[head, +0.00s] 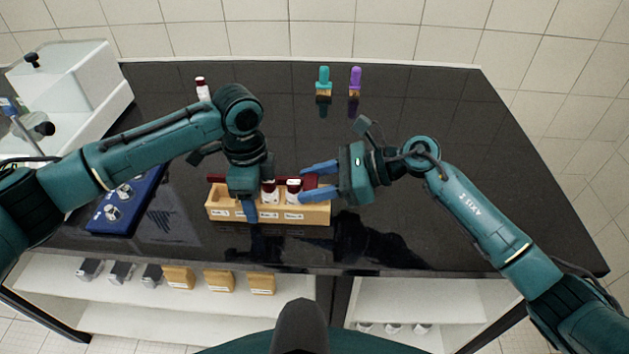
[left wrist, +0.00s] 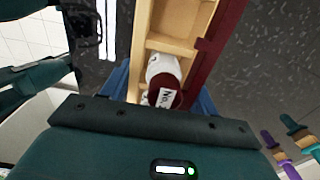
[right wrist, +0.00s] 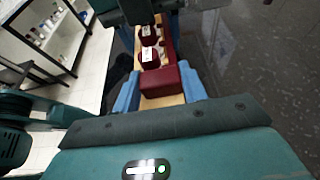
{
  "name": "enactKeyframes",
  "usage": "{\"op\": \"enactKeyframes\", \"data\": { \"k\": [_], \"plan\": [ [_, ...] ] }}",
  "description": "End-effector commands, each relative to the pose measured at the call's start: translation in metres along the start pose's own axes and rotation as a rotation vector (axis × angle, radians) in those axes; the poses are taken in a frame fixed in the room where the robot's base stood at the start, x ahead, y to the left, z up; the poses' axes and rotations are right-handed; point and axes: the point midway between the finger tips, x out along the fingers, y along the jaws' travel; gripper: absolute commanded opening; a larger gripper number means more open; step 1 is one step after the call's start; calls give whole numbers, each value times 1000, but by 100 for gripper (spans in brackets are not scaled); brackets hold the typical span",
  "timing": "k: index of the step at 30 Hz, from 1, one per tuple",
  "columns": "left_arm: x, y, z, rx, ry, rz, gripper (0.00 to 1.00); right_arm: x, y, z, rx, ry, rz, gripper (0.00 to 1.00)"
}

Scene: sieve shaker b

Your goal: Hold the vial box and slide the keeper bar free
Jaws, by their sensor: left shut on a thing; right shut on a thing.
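The vial box (head: 309,217) is a long light-wood rack at the table's front edge. White vials with dark red caps (head: 293,187) stand in it. The keeper bar (head: 216,178) is dark red and runs along the box's back side; it also shows in the left wrist view (left wrist: 218,45). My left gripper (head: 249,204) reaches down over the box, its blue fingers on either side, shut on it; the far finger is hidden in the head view. My right gripper (head: 311,181) is shut on the bar's right end, a thick red block (right wrist: 163,83) between its fingers.
A blue device with knobs (head: 123,205) sits left of the box, and a white machine (head: 75,85) stands behind it. A lone vial (head: 202,89), a teal-handled tool (head: 324,80) and a purple-handled tool (head: 355,80) stand at the back. The table's right side is clear.

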Motion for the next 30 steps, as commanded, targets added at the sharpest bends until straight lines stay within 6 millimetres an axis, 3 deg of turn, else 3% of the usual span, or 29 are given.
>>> {"op": "enactKeyframes", "data": {
  "k": [6,13,14,22,30],
  "plan": [
    [-1,-1,1,-2,-1,-2,26,-17,0,-8,2,2,-1,1],
    [0,-1,3,-4,-5,-1,26,-18,-1,-8,2,2,-1,1],
    [0,-1,3,-4,-5,-1,26,-18,-1,-8,2,2,-1,43],
    [0,0,2,-3,-4,0,26,-17,0,-7,1,1,-1,65],
    [1,0,1,0,-3,1,26,-19,0,-7,0,1,-1,65]
  ]
}}
